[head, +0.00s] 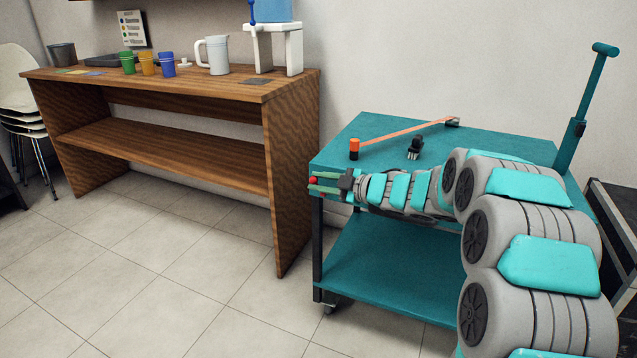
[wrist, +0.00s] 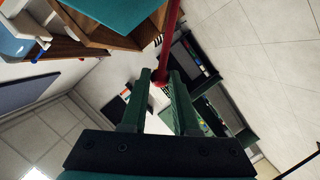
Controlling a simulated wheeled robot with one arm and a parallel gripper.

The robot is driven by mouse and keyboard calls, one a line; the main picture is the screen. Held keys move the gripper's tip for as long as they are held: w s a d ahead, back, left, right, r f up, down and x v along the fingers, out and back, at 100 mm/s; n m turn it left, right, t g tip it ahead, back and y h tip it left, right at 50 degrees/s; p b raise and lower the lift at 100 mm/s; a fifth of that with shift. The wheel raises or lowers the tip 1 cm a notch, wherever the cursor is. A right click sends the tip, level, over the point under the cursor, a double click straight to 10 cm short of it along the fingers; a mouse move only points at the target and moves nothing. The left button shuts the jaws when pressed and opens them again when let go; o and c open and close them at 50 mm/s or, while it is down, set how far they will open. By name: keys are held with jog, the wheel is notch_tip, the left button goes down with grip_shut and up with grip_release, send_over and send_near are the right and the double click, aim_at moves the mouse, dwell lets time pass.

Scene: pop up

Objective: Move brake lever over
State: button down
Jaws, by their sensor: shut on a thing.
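The brake lever appears to be the red rod with a round red knob; the knob (head: 313,180) shows at the front-left edge of the teal cart (head: 490,145). In the wrist view the red rod (wrist: 171,30) runs up from the knob, past the cart's teal surface. My gripper (head: 325,183) has green fingers and reaches out level beside the cart's edge. In the wrist view its fingers (wrist: 160,85) are shut on the lever at the knob. The lever's mount on the cart is hidden.
On the cart top lie an orange bar (head: 405,132) with an orange-and-black end post (head: 354,148) and a small black fitting (head: 415,147). A wooden workbench (head: 180,85) holding cups and a pitcher (head: 213,54) stands at left. The tiled floor (head: 190,270) between is clear.

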jog(key=shift+w+d+r, duration=0.25)
jog(key=shift+w+r, duration=0.4)
